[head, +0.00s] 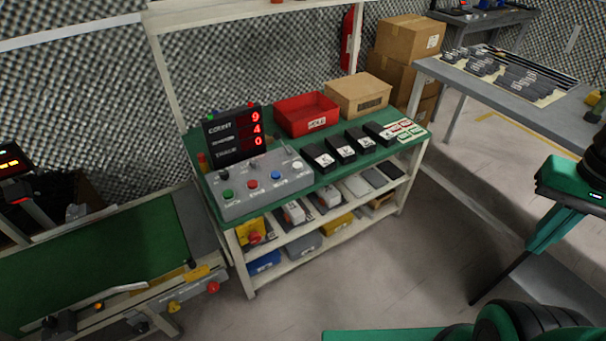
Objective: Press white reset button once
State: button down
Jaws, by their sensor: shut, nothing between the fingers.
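The grey button box (262,205) sits on the green top of the workbench. A row of buttons runs along it: green (228,194), red (252,184), blue (277,174) and, at the right end, the white button (297,164). Their labels are too small to read. A display (235,133) behind the box shows red digits 9, 4 and 0. My gripper (475,301) is at the lower right, dark and narrow, pointing down and left. It is shut and empty, well apart from the box and over the floor. Nothing covers the white button.
A red bin (306,114), a tan box (358,95) and several black label holders (343,149) share the workbench top (318,186). Its shelves hold several boxes. A green conveyor (100,260) is at the left, a grey table (470,85) at the right. Floor (370,275) in front is clear.

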aim_at(297, 165)
jog(key=u, duration=0.05)
jog(key=k, duration=1.45)
jog(key=u, duration=1.05)
jog(key=i, duration=2.1)
jog(key=z, duration=1.25)
